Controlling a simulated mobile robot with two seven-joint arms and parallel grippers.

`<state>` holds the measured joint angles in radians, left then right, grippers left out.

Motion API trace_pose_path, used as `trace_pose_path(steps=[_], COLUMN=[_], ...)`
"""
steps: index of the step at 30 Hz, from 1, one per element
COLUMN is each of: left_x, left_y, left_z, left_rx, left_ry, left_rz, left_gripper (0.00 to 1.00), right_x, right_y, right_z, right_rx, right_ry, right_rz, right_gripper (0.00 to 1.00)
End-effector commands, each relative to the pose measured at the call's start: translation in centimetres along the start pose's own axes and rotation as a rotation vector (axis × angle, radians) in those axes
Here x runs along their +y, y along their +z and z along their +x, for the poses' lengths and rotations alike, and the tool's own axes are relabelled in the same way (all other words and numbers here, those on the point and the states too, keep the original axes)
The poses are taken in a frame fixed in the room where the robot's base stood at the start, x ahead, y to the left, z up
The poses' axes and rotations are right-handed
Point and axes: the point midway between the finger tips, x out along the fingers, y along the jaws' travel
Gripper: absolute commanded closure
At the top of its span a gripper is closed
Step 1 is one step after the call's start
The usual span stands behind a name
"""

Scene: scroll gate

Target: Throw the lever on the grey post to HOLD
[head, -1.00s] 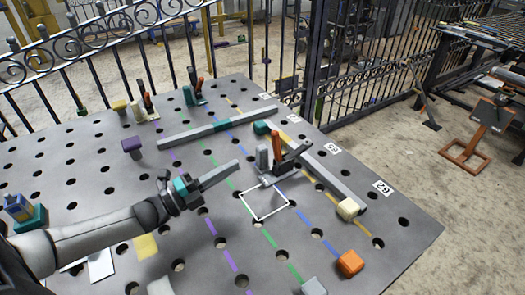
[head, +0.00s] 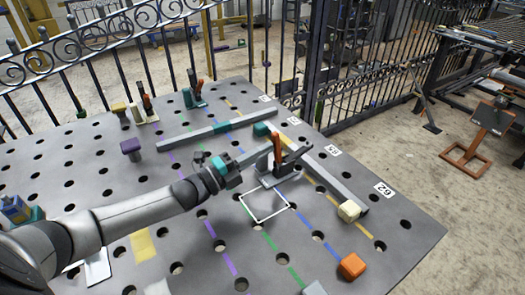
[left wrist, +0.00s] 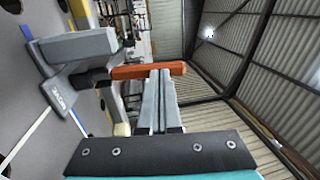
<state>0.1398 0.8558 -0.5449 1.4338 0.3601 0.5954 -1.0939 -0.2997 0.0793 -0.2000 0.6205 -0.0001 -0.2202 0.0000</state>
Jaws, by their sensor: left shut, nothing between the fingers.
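The lever has an orange handle (head: 277,147) and stands on a grey post and base (head: 269,179) near the middle of the perforated table. In the left wrist view the orange handle (left wrist: 130,72) lies across the picture, and the grey post (left wrist: 80,46) is at the left. The base carries a label too small to read for sure. My left gripper (head: 266,149) is shut and empty, its fingertips close beside the handle. In the left wrist view the shut fingertips (left wrist: 159,73) overlap the handle's edge; contact cannot be told. My right gripper is out of view.
A long grey bar (head: 322,172) lies right of the post, and another (head: 217,131) lies behind. A white square outline (head: 263,219) is in front of the base. An orange block (head: 352,266) and a cream block (head: 349,211) stand at right. An iron fence (head: 150,65) runs behind.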

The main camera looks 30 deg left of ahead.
Motion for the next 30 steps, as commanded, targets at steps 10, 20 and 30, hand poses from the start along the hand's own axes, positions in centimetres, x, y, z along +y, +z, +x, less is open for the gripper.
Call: trace_pose_path(steps=[10, 20, 30], left_x=[-0.4, -1.3, -1.4], left_y=[-0.1, 0.0, 0.0], left_z=[0.3, 2.0, 3.8], left_rx=[0.002, 0.003, 0.002], left_ry=[0.027, 0.182, 0.337], left_rz=[0.000, 0.001, 0.002], left_gripper=[1.00, 1.00, 1.00], right_x=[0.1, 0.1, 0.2], right_y=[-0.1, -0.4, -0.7], right_z=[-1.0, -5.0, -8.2], right_rx=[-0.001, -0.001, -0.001], right_ry=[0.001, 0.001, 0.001], right_rz=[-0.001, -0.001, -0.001], right_gripper=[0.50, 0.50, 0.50])
